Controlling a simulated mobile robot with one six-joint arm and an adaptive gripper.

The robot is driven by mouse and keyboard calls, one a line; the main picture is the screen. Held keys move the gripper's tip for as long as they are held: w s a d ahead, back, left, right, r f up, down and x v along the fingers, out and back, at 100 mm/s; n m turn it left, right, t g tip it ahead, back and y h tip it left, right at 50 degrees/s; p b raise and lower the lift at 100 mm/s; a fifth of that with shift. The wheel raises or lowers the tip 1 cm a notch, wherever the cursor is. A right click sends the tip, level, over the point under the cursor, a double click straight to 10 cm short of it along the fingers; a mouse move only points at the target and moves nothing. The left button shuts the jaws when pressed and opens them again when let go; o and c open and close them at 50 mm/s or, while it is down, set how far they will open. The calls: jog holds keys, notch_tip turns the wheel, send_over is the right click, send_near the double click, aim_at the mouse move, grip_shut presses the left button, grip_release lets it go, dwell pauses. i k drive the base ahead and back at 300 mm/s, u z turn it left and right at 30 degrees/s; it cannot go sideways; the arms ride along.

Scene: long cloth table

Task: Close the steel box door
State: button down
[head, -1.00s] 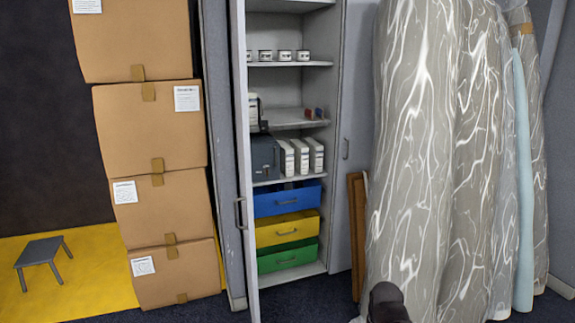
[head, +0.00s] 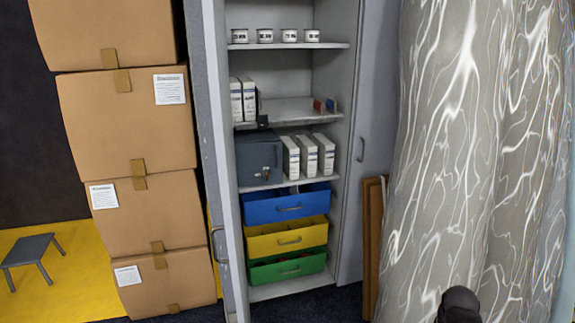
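The steel box (head: 258,158) is a dark grey box on a cabinet shelf, left of several white binders (head: 308,155). Its front shows a small lock or key near the lower middle. I cannot tell from here whether its door stands ajar. The tall grey cabinet around it has both doors open, the left door (head: 222,190) and the right door (head: 365,130). A dark rounded part of my arm (head: 459,304) shows at the bottom right. My gripper's fingers are not in view.
Blue (head: 287,204), yellow (head: 287,239) and green (head: 288,269) drawers sit below the box. Stacked cardboard boxes (head: 130,125) stand left, beside a small stool (head: 30,250). Large grey marbled rolls (head: 440,150) stand right, with brown boards (head: 373,235) next to them. Dark floor lies in front.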

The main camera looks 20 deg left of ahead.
aim_at(253, 161)
jog(key=u, duration=0.25)
jog(key=i, duration=1.1)
jog(key=u, duration=0.45)
